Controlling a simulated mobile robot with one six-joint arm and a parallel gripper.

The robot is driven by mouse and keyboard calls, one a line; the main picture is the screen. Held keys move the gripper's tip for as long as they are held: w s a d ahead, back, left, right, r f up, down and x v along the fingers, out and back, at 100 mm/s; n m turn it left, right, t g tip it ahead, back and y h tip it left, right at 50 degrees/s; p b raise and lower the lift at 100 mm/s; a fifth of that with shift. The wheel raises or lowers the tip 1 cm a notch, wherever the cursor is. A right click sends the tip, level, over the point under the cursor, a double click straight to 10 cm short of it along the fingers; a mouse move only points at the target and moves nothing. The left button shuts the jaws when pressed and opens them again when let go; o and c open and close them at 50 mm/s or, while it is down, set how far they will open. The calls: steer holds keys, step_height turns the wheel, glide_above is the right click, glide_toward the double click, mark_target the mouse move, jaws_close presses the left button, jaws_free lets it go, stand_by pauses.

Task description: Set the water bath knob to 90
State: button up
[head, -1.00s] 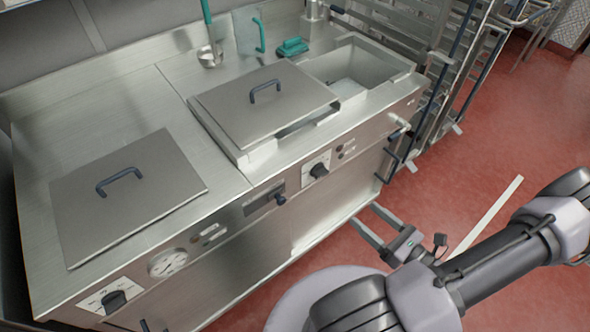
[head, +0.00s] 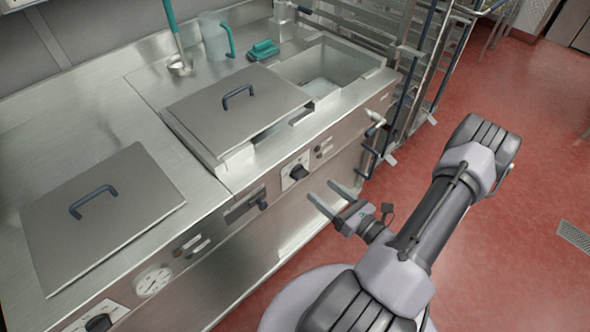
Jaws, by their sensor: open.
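A black rotary knob (head: 298,171) on a white dial plate sits on the steel front panel, below the half-lidded basin (head: 352,62). I take it for the water bath knob; its scale and setting are too small to read. A second black knob (head: 98,322) on a white plate is at the bottom left, cut off by the picture's lower edge. My gripper (head: 321,190) is open and empty, its two fingers pointing toward the front panel. In the picture the fingertips lie just below and right of the first knob, apart from it.
A flat lid (head: 238,108) with a dark handle partly covers the basin. Another lid (head: 105,215) lies on the left. A valve handle (head: 258,199) and a tap (head: 375,117) stick out of the front. A steel rack (head: 425,60) stands at the right. Red floor is open at right.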

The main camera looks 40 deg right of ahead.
mark_target(304, 176)
steer(key=shift+w+a, duration=0.15)
steer(key=shift+w, duration=1.65)
steer(key=shift+w+a, duration=0.15)
steer(key=shift+w, duration=1.6)
